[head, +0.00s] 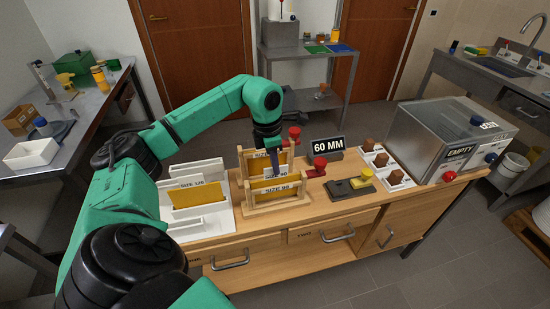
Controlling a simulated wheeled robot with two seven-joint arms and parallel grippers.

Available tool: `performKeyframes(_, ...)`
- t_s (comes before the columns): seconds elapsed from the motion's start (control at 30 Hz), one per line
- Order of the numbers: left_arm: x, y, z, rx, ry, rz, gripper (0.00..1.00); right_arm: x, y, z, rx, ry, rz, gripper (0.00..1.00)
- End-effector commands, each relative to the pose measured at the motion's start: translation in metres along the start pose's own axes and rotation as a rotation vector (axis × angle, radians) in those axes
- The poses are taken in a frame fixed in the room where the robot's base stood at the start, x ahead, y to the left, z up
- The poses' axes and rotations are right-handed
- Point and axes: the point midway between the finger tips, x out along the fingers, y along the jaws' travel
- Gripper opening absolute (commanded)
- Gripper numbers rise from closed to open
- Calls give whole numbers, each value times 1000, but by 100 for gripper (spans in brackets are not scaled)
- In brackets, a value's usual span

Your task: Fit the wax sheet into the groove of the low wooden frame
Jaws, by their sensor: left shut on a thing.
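My left gripper (273,164) points down over the wooden frames on the bench and is shut on the top of a yellow wax sheet (285,183). A white label ending in 90 shows beside the jaws. The low wooden frame (250,198) stands in front, with a SIZE 90 label on it. The held sheet stands upright at this frame, between its side posts. I cannot tell whether its lower edge sits in the groove. A taller wooden frame (241,160) stands just behind. My right gripper is not in view.
A white rack (212,215) to the left holds a SIZE 120 yellow sheet (187,199). To the right are red knobs, a 60 MM sign (327,147), a dark block (340,190), brown pieces in white trays and a steel tank (425,135). The bench front edge is clear.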

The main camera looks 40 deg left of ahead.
Motion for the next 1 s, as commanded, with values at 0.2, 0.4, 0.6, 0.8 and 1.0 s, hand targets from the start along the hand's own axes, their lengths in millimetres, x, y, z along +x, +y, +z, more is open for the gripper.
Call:
performKeyframes(0.2,6,0,-1,0,0,0,0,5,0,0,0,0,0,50)
performKeyframes(0.4,11,0,-1,0,0,0,0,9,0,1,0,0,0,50)
performKeyframes(0.6,16,0,-2,0,0,0,0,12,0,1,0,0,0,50)
performKeyframes(0.8,21,0,-3,0,0,0,0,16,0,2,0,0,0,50)
performKeyframes(1.0,25,0,-3,0,0,0,14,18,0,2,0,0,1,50)
